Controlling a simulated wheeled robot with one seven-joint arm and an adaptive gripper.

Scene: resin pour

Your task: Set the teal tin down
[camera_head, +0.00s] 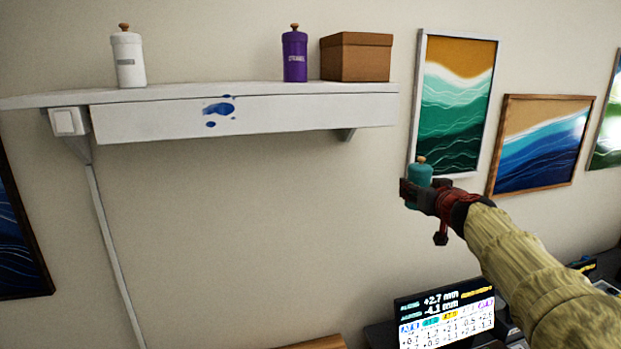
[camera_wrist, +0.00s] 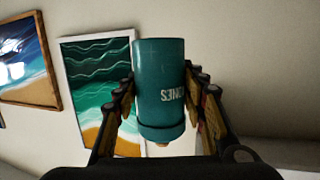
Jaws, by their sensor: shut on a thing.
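The teal tin (camera_head: 419,184) has a wooden knob on top and is upright in the head view. My gripper (camera_head: 418,190) is shut on it and holds it in the air, below and to the right of the shelf's right end. In the wrist view the teal tin (camera_wrist: 161,88) appears upside down, with pale lettering on its side. The fingers of my gripper (camera_wrist: 160,100) lie on both sides of it. Nothing shows directly under the tin.
A white wall shelf (camera_head: 250,118) with blue stains holds a white tin (camera_head: 128,60), a purple tin (camera_head: 294,56) and a brown box (camera_head: 356,58). The shelf top is clear between the tins. Framed pictures (camera_head: 452,105) hang behind my gripper. A lit display (camera_head: 445,315) stands below.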

